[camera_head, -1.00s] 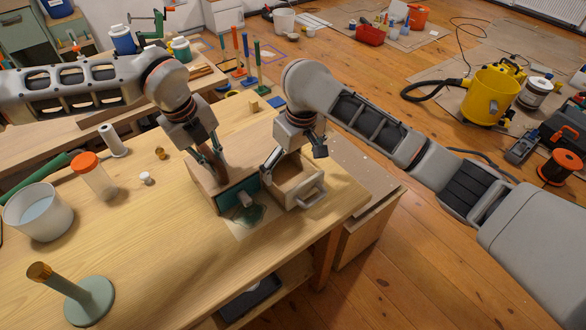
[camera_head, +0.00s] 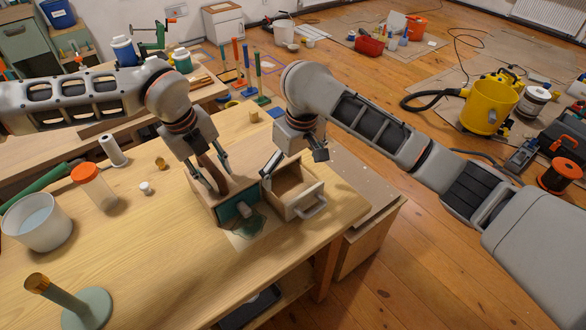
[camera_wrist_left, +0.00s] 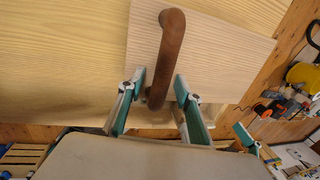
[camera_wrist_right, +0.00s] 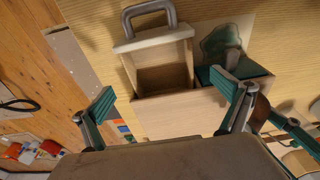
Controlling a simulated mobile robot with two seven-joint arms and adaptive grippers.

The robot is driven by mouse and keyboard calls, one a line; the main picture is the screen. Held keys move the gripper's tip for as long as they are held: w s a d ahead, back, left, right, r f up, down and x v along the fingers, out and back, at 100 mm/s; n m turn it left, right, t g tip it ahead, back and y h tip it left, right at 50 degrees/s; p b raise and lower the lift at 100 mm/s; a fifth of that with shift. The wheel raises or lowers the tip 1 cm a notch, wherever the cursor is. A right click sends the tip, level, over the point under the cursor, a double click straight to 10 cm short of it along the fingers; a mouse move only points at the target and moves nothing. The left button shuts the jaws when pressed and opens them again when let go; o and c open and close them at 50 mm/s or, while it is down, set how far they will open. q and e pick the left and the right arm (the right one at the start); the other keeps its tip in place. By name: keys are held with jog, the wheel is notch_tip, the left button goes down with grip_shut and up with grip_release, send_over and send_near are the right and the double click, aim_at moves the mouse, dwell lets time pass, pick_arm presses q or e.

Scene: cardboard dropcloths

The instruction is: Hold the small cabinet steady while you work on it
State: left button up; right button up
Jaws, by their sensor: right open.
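The small cabinet (camera_head: 205,206) is a light wooden box on the workbench, with a brown curved handle (camera_wrist_left: 172,45) on top. Its drawer (camera_head: 302,205), with a grey pull handle, stands pulled out and looks empty. Beside the drawer is a dark teal front (camera_head: 228,213) with a pale knob. My left gripper (camera_head: 214,180) is open, its fingers on either side of the brown handle with small gaps showing in the left wrist view.
On the bench left of the cabinet are a white bucket (camera_head: 36,222), an orange-lidded jar (camera_head: 94,188), a white roll (camera_head: 112,150) and a green-based stand (camera_head: 84,308). A sheet with a green patch (camera_head: 243,238) lies before the cabinet. The bench front is clear.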

pick_arm(q)
notch_tip(320, 180, up, 12)
jog(key=s+a, duration=0.1)
jog(key=a, duration=0.1)
jog(key=shift+s, duration=0.2)
jog(key=shift+f, duration=0.15)
